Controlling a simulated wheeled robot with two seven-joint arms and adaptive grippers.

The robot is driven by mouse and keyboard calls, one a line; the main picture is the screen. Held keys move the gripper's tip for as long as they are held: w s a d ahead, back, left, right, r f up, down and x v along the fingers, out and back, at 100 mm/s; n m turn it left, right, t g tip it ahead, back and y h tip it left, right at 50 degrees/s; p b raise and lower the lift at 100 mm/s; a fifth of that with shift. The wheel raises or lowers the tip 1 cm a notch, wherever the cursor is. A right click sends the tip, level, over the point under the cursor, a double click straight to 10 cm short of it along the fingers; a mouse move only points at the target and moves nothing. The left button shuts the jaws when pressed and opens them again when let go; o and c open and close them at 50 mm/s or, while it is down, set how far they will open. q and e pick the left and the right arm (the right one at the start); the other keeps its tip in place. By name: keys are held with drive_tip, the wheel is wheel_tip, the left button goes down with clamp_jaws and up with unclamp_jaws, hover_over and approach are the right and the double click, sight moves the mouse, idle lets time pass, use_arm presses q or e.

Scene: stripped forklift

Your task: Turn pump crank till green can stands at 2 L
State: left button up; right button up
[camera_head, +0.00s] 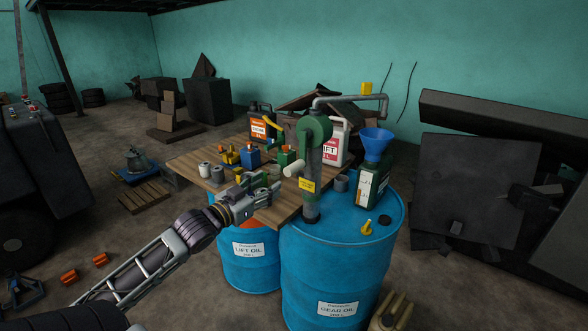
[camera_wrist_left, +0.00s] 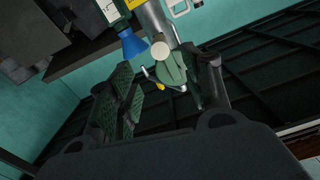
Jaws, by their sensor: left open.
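The hand pump has a green body (camera_head: 315,131) on a grey tube standing in the blue gear oil drum (camera_head: 318,266). Its crank ends in a pale knob (camera_head: 294,170) at the lower left of the body. The pump's grey pipe (camera_head: 350,98) bends over the blue funnel (camera_head: 377,143) in the green can (camera_head: 368,187). The can stands upright on the drum; its level is too small to read. My left gripper (camera_head: 274,188) is open and empty, left of and below the knob. The wrist view shows the knob (camera_wrist_left: 178,50) beyond its open fingers (camera_wrist_left: 164,92). My right gripper is out of view.
A wooden table (camera_head: 195,160) behind my left gripper holds small cans, a dark jug (camera_head: 259,125) and a white jug (camera_head: 337,143). A lift oil drum (camera_head: 248,268) stands beside the gear oil drum. A yellow valve (camera_head: 368,228) sits on the drum top.

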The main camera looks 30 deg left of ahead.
sight(294, 168)
use_arm(q)
drive_tip(key=shift+w, duration=0.25)
drive_tip(key=shift+w+d, duration=0.1)
drive_tip(key=shift+w, duration=1.8)
drive_tip(key=shift+w+d+p, duration=0.2)
drive_tip(key=shift+w+p, duration=0.15)
drive_tip(key=shift+w, duration=1.7)
drive_tip(key=shift+w+d, duration=0.1)
drive_tip(key=shift+w, duration=1.75)
drive_tip(key=shift+w+p, duration=0.3)
drive_tip(key=shift+w, duration=0.3)
drive_tip(key=shift+w+d, duration=0.1)
drive_tip(key=shift+w, duration=0.15)
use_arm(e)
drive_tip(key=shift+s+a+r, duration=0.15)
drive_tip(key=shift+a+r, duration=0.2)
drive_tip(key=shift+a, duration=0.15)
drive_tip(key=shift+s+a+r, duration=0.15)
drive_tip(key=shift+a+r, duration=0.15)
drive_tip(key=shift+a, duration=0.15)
use_arm(q)
clamp_jaws()
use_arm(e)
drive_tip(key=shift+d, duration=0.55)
